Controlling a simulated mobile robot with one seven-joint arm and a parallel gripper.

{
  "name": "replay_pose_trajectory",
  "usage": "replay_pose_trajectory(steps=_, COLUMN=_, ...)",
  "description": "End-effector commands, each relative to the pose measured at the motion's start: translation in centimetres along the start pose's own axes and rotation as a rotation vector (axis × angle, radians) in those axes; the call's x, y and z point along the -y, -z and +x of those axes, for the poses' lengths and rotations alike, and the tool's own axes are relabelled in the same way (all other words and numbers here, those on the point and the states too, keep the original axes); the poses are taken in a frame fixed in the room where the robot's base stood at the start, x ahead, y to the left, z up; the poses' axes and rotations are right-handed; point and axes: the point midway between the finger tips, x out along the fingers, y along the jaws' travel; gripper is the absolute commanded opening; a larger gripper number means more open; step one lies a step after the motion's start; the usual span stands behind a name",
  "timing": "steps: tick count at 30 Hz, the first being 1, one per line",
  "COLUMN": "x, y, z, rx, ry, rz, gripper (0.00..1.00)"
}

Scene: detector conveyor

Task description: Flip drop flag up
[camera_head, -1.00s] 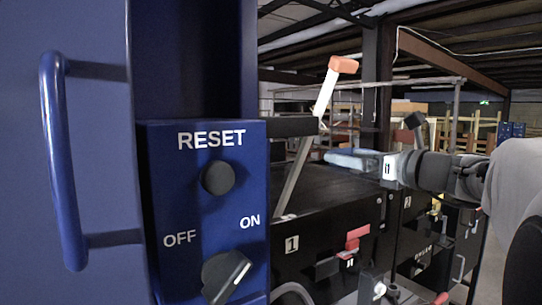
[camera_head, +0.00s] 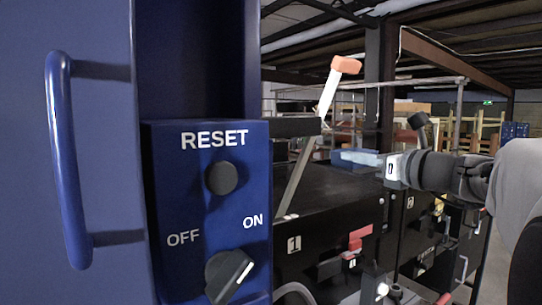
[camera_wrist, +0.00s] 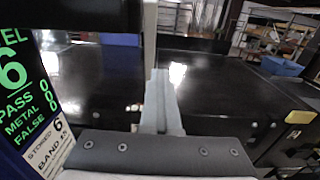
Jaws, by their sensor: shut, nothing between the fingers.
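The drop flag, a pale stick with an orange tip (camera_head: 346,65), stands up and leans right at the top of a slanted grey post (camera_head: 300,178) above the black machine housing. My gripper (camera_head: 340,157) is shut and empty, with pale blue fingers pointing left. It is below and right of the flag in the head view; whether it touches the post cannot be told. In the wrist view the closed fingertips (camera_wrist: 158,75) are in front of a pale upright strip (camera_wrist: 150,30), which may be the post.
A blue control box (camera_head: 210,225) with a RESET button and an OFF/ON knob is close on the left. A dark horizontal bar (camera_head: 290,127) crosses by the post. A display panel (camera_wrist: 40,100) stands left in the wrist view. The black top (camera_head: 345,190) is clear.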

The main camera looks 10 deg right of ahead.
Motion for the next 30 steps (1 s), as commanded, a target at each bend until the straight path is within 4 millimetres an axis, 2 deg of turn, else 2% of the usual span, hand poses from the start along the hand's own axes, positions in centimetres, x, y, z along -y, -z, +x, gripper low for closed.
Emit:
replay_pose_trajectory(steps=25, x=0.0, y=0.0, z=0.0, rx=0.0, ry=0.0, rz=0.0, gripper=0.0)
replay_pose_trajectory(steps=26, x=0.0, y=0.0, z=0.0, rx=0.0, ry=0.0, rz=0.0, gripper=0.03)
replay_pose_trajectory(steps=30, x=0.0, y=0.0, z=0.0, rx=0.0, ry=0.0, rz=0.0, gripper=0.28)
